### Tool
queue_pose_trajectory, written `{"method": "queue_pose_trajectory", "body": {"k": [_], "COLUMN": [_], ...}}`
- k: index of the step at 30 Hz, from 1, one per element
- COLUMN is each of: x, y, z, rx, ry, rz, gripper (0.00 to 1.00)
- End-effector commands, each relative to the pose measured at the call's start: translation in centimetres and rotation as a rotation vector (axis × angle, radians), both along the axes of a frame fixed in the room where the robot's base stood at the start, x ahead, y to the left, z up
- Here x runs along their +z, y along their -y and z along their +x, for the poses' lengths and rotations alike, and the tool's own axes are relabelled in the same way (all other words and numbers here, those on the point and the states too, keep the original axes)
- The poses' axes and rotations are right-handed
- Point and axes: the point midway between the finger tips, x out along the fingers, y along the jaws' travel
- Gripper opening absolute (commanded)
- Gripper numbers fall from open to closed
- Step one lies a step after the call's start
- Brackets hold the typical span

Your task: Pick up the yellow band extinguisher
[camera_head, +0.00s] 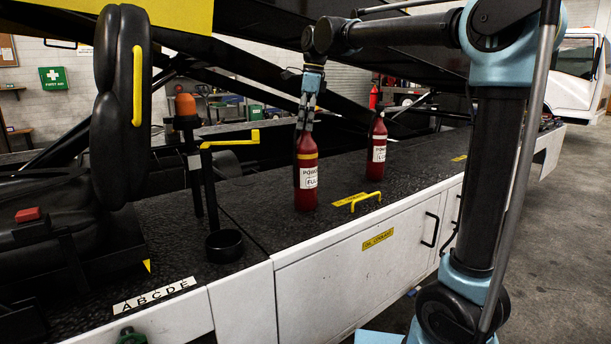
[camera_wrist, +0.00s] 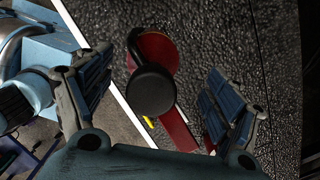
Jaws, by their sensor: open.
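A red extinguisher (camera_head: 306,185) with a yellow band near its top and a white label stands upright on the black deck. A second red extinguisher (camera_head: 377,152), also with a white label and a paler band, stands behind it to the right. My gripper (camera_head: 306,122) points down at the top of the nearer, yellow-banded extinguisher and hides part of it. In the wrist view the fingers are apart, with the extinguisher's black top (camera_wrist: 152,90) and red parts between them. No finger visibly closes on it.
A yellow handle (camera_head: 365,202) rises from the deck, right of the nearer extinguisher. A yellow crank (camera_head: 230,141), a black cup (camera_head: 224,246) and an orange beacon (camera_head: 185,105) stand to the left. A dark sloping conveyor frame (camera_head: 270,60) runs overhead.

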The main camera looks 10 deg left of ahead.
Motion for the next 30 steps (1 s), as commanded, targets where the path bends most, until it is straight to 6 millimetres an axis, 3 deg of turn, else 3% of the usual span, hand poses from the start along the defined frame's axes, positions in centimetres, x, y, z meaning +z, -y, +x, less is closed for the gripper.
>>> {"method": "queue_pose_trajectory", "body": {"k": [12, 23, 30], "x": [-4.5, -5.2, -5.2], "y": [-0.3, -0.4, -0.4], "z": [-0.7, -0.7, -0.6], "rx": [0.001, 0.0, 0.0], "ry": [0.0, 0.0, 0.0], "rz": [0.0, 0.0, 0.0], "gripper": [0.84, 0.84, 0.3]}}
